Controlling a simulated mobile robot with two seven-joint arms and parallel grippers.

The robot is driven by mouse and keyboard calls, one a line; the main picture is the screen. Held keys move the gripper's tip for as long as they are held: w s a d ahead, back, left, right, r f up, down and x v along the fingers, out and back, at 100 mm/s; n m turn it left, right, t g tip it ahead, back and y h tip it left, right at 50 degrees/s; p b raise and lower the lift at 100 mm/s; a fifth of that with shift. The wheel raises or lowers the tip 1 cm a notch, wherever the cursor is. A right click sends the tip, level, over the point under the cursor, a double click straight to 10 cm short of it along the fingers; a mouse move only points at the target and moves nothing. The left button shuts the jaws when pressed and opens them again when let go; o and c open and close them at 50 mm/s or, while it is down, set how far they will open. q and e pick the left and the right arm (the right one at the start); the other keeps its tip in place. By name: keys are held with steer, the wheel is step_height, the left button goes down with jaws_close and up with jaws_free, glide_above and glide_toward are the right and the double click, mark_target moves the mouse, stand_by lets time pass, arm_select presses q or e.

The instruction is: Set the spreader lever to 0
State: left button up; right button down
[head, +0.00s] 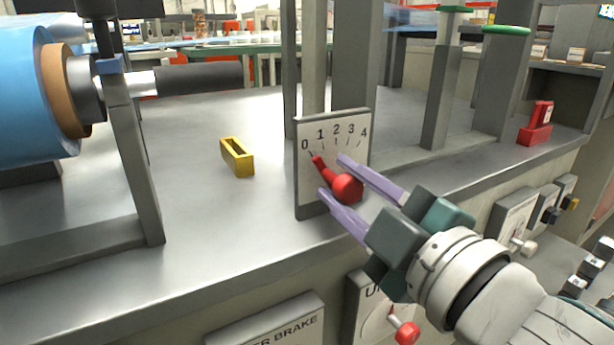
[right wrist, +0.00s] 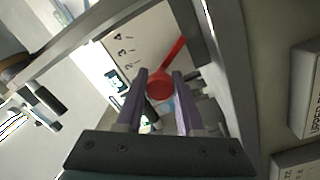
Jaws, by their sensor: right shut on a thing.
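The spreader lever (head: 329,172) is red, with a round knob (head: 347,187), on a pale upright scale plate (head: 308,190) marked 0 to 4. Its narrow end lies at the upper left, close to the 0 and 1 marks and nearer the 0 tick. My right gripper (head: 343,180) reaches in from the lower right and is shut on the knob, with one purple finger on each side. In the right wrist view the red knob (right wrist: 160,86) sits between the fingertips, and the lever arm slants up behind it. My left gripper is not in view.
The plate stands at the front edge of a grey metal table (head: 200,200). A yellow block (head: 237,157) lies to its left. A blue roll (head: 30,95) hangs at the far left. Grey posts (head: 355,60) rise behind the plate. A red-knobbed control (head: 405,332) is below.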

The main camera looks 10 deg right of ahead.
stand_by(0.4)
steer(key=c, duration=0.5)
jaws_free()
steer(key=shift+s+d, duration=0.15)
steer(key=shift+s, duration=0.35)
steer(key=p+v, duration=0.1)
steer(key=v, duration=0.8)
steer(key=shift+p, duration=0.4)
steer(key=shift+w, duration=0.1)
